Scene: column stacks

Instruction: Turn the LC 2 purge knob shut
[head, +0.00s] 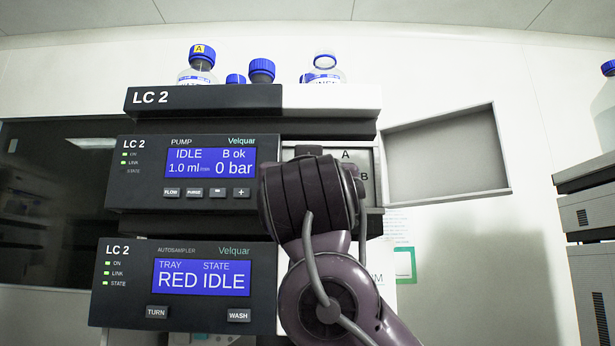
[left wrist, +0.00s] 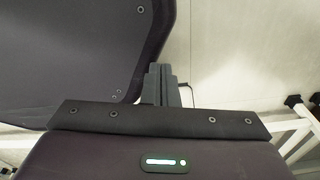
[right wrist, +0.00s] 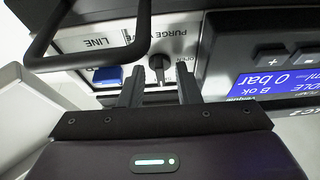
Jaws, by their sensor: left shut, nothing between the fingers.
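The LC 2 pump module (head: 150,200) has a display reading IDLE, B ok, 1.0 ml/min and 0 bar. In the right wrist view the dark purge knob (right wrist: 158,63) sits on a pale panel under an upside-down PURGE VALVE label, with a partly hidden label beside it. My right gripper (right wrist: 160,90) is open, its fingertips on either side of the knob's line and just short of it; contact is not clear. In the head view my right arm hides the knob and this gripper. My left gripper (left wrist: 162,85) is shut and empty, away from the instrument.
A black bar handle (right wrist: 90,32) and a blue part (right wrist: 107,76) lie near the knob. An open door panel (head: 447,155) stands out right of the stack. The LC 2 autosampler (head: 125,305) is below the pump. Bottles (head: 262,70) stand on top. Another stack (head: 592,240) is far right.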

